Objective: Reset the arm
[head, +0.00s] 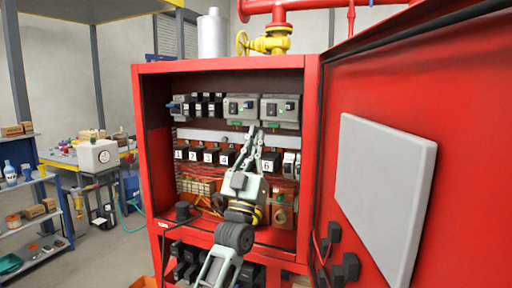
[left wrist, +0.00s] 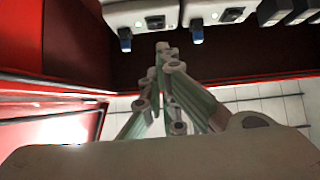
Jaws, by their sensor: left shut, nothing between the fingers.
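My left gripper (head: 253,132) reaches into the open red cabinet (head: 222,66) from the bottom middle of the head view. Its fingers point up, with the tips together and nothing between them. The tips are in front of the row of numbered black switches, close under the upper grey breaker boxes (head: 240,108). In the left wrist view the shut fingertips (left wrist: 163,48) show below grey units with blue levers (left wrist: 125,38). I cannot tell whether the tips touch anything. My right gripper is in neither view.
The red cabinet door (head: 470,150), with a pale panel (head: 382,190), stands open on the right. Several numbered switches (head: 195,154) line the cabinet left of my gripper. A shelf rack (head: 35,227) and a cluttered table stand at the left. Floor there is partly clear.

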